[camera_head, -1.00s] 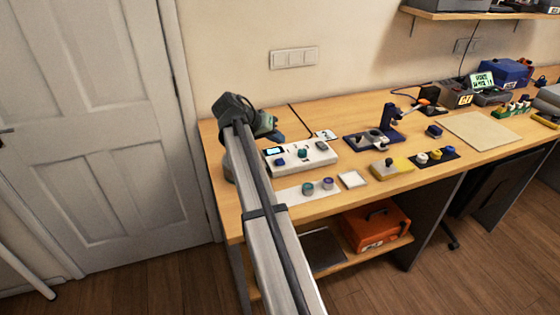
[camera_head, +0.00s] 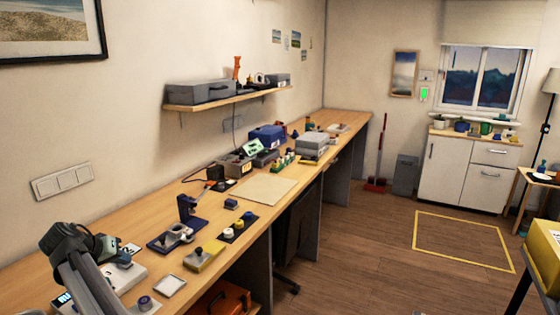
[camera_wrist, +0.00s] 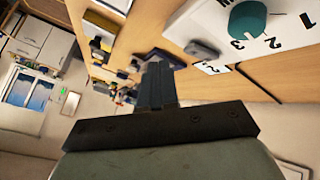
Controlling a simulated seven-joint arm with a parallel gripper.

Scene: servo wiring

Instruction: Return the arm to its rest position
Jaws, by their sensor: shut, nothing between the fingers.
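My arm (camera_head: 88,278) shows at the lower left of the head view, reaching over the near left end of the wooden workbench (camera_head: 262,192). Its gripper end is partly hidden there behind the dark wrist. In the wrist view my gripper (camera_wrist: 155,72) points away from the camera with its dark fingers together and nothing between them. A white box with a teal knob (camera_wrist: 248,20) and printed numbers is at the upper right of that view, apart from the fingers. The same white box (camera_head: 125,275) stands beside my arm in the head view.
A small white tray (camera_head: 170,285) is near the front edge. A beige mat (camera_head: 263,189) lies bare. A shelf (camera_head: 226,99) hangs above.

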